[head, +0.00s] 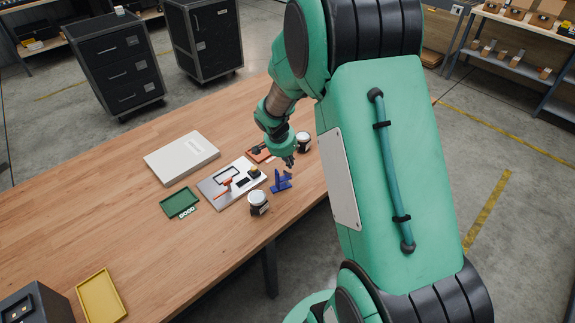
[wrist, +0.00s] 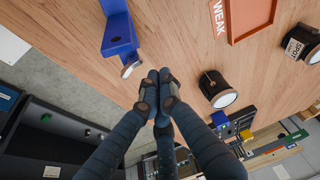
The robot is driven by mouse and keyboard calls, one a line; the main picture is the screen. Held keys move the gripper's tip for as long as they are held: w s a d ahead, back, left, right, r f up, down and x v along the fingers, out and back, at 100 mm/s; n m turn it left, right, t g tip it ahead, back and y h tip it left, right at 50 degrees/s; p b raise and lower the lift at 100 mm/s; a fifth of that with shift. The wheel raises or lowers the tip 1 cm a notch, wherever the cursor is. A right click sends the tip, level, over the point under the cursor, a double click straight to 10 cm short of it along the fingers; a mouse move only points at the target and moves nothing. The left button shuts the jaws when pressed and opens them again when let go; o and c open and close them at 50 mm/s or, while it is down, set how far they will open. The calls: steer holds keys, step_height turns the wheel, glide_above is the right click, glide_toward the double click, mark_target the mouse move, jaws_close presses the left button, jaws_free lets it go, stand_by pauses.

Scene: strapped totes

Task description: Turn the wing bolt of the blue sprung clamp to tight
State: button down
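The blue clamp (head: 281,182) stands on the wooden table near its right edge in the head view. In the wrist view the blue clamp (wrist: 119,30) is at upper left, with a small pale metal piece, perhaps the wing bolt (wrist: 131,69), at its near end. My gripper (wrist: 158,95) has its dark fingers drawn together, with nothing seen between them. The fingertips appear a little to the right of the metal piece and apart from it. In the head view my gripper (head: 288,161) hangs just above the clamp. The bolt's setting cannot be told.
A grey board (head: 215,190) with a red-handled clamp lies left of the blue clamp. A red tray (wrist: 252,15) marked WEAK, a green tray (head: 179,202), a yellow tray (head: 101,296) and a white box (head: 181,157) are also on the table.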

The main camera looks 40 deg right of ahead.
steer(key=shift+w+d, duration=0.15)
steer(key=shift+d, duration=0.35)
steer(key=shift+w+d, duration=0.15)
steer(key=shift+d, duration=0.35)
steer(key=shift+w+d+r, duration=0.1)
steer(key=shift+d+r, duration=0.1)
steer(key=shift+r, duration=0.05)
steer(key=p+v, duration=0.1)
steer(key=v, duration=0.8)
steer(key=shift+a+r+p, duration=0.15)
steer(key=shift+r+p, duration=0.05)
steer(key=shift+p, duration=0.15)
steer(key=c, duration=2.5)
jaws_free()
steer(key=o, duration=0.7)
step_height(320, 180, up, 4)
steer(key=n+g+y+p, duration=0.1)
steer(key=n+y+p, duration=0.5)
steer(key=n, duration=1.2)
glide_above(287, 175)
steer(key=p, duration=0.2)
steer(key=h, duration=0.2)
steer(key=shift+w+d+r, duration=0.15)
steer(key=shift+w+d, duration=0.1)
steer(key=shift+d, duration=0.05)
